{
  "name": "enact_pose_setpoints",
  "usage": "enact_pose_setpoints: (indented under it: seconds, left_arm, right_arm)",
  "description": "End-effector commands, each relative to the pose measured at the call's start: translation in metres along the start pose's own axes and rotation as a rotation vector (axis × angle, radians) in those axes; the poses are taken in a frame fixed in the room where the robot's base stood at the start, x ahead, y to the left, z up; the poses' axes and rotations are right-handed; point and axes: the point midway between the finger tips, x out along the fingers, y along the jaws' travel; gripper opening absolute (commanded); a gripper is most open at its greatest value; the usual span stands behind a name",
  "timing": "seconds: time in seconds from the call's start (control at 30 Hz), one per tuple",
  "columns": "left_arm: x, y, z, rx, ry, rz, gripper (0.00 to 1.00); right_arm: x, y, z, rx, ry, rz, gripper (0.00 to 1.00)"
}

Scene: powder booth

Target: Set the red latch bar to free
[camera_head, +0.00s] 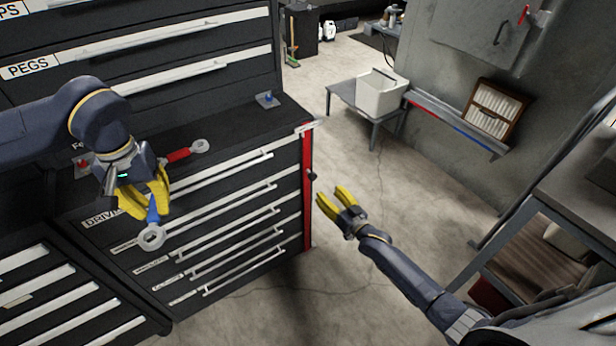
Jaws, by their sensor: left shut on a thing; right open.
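The red latch bar (307,205) runs upright along the right front edge of the dark drawer cabinet (255,240). A small dark knob (312,176) sticks out from it partway down. My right gripper (331,197) is open and empty, just right of the bar and apart from it in the picture. My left gripper (146,204) is shut on a blue-handled ring wrench (151,238), which hangs ring end down before the upper drawers. Its yellow fingers hide part of the handle.
A red-handled ring wrench (199,146) lies on the cabinet top. Small fittings (266,99) stand there too. A low table (345,95) with a white bin (380,93) stands at the back. A workbench (560,200) is at right. The concrete floor (370,180) between is mostly clear.

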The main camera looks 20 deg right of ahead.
Motion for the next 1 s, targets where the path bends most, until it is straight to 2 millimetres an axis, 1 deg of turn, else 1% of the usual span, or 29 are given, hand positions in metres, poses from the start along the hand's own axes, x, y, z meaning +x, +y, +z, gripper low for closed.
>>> enact_pose_setpoints:
  seconds: [0.4, 0.6, 0.8, 1.0]
  left_arm:
    - [0.0, 0.0, 0.0, 0.0, 0.001, 0.0, 0.0]
    - [0.0, 0.0, 0.0, 0.0, 0.001, 0.0, 0.0]
    - [0.0, 0.0, 0.0, 0.0, 0.001, 0.0, 0.0]
    - [0.0, 0.0, 0.0, 0.0, 0.001, 0.0, 0.0]
  right_arm:
    - [0.065, 0.0, 0.0, 0.001, 0.001, 0.001, 0.52]
    - [0.09, 0.0, 0.0, 0.0, -0.001, 0.001, 0.52]
    - [0.104, 0.001, 0.0, 0.0, -0.001, 0.002, 0.52]
    - [0.11, 0.0, 0.001, 0.0, -0.001, 0.001, 0.52]
